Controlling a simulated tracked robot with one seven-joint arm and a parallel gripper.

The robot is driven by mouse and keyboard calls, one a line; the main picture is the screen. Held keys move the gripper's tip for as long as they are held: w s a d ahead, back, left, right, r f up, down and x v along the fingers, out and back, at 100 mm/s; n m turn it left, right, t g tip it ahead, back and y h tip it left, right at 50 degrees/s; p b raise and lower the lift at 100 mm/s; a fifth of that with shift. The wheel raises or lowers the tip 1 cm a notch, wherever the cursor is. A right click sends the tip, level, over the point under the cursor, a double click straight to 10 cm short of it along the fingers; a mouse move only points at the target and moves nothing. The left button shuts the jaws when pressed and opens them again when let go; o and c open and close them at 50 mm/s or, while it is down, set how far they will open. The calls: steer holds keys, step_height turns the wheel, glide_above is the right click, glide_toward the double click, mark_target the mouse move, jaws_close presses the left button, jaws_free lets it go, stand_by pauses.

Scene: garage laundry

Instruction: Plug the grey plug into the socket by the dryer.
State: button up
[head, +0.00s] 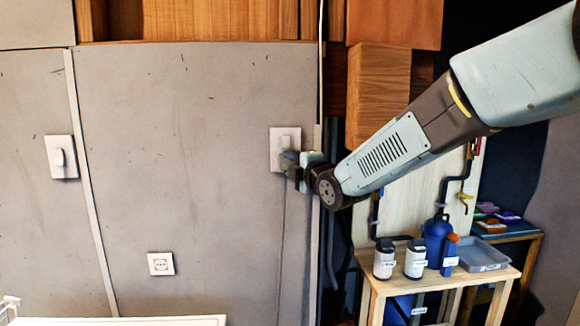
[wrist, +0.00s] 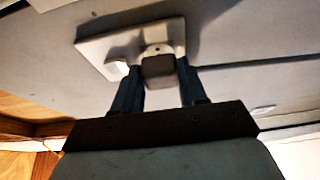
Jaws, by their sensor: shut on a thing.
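My gripper (head: 290,168) is at a pale wall plate (head: 277,150) on the grey panel, near the panel's right edge. In the wrist view, the two dark fingers of my gripper (wrist: 160,78) are shut on a small grey block, the grey plug (wrist: 159,70). The plug lies against or just in front of the plate (wrist: 105,47); I cannot tell how deep it sits. The fingers hide most of the plug in the head view. A thin dark line, perhaps its cord, runs down the panel below the plate.
Another wall plate with a knob (head: 60,157) is at left. A white round-hole socket (head: 160,263) is lower on the panel. A white surface (head: 150,321) shows at the bottom edge. A wooden table (head: 455,275) with bottles and a tray (head: 482,255) stands at right.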

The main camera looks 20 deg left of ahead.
steer(key=shift+w+a, duration=0.3)
steer(key=shift+w, duration=0.25)
steer(key=o, duration=1.2)
steer(key=shift+o, duration=0.2)
steer(key=shift+r, duration=0.1)
steer(key=shift+s+d, duration=0.3)
steer(key=shift+d, duration=0.15)
steer(key=v, duration=1.2)
steer(key=shift+s+d+f, duration=0.2)
steer(key=shift+d, duration=0.1)
